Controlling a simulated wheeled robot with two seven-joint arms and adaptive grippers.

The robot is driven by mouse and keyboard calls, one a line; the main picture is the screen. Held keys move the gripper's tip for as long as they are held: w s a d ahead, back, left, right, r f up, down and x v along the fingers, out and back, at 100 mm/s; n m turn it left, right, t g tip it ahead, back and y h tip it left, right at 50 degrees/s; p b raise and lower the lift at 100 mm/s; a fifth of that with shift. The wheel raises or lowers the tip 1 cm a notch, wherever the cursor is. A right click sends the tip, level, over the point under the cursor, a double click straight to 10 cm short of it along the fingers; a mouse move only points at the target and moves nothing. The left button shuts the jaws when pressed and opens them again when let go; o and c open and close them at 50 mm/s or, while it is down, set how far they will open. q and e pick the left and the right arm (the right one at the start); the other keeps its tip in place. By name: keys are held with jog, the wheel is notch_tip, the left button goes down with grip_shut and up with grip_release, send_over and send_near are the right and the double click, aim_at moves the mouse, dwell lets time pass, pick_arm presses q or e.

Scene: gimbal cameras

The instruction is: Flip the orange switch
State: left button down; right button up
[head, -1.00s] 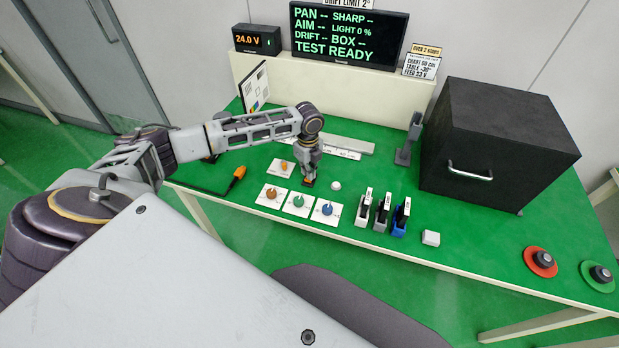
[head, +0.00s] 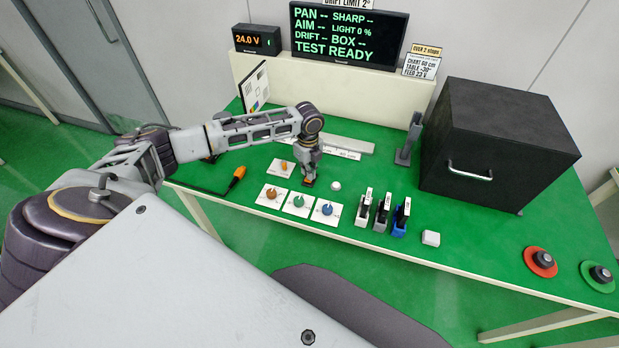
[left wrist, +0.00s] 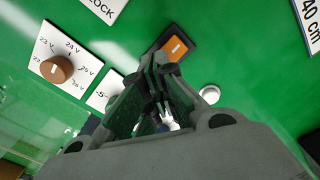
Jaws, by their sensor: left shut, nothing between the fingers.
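The orange switch (left wrist: 175,49) is a rocker with a white line mark, set in a black housing on the green table, in the left wrist view. In the head view, part of the orange switch (head: 308,184) shows right beneath my left gripper (head: 309,178). My left gripper is shut and empty, pointing down at the switch. In the left wrist view its fingertips (left wrist: 161,59) overlap the near edge of the switch. I cannot tell whether they touch it. My right gripper is not in view.
Dial cards with an orange-brown knob (head: 271,193), a green knob (head: 298,201) and a blue knob (head: 327,208) lie close by. A white button (head: 336,186) is just right of the switch. A black box (head: 500,135) stands at the right. The display (head: 348,36) reads TEST READY.

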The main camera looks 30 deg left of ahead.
pick_arm(q)
jog(key=shift+s+f, duration=0.1)
jog(key=shift+f, duration=1.25)
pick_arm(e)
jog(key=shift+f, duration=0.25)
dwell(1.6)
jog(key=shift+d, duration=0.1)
pick_arm(q)
jog(key=shift+r, duration=0.35)
jog(key=shift+r+p, duration=0.5)
jog(key=shift+p, duration=0.2)
jog(key=shift+r+p, duration=0.8)
jog(key=shift+p, duration=0.1)
jog(key=shift+r+p, duration=1.25)
jog(key=shift+p, duration=0.1)
jog(key=shift+r+p, duration=0.65)
jog(key=shift+p, duration=0.1)
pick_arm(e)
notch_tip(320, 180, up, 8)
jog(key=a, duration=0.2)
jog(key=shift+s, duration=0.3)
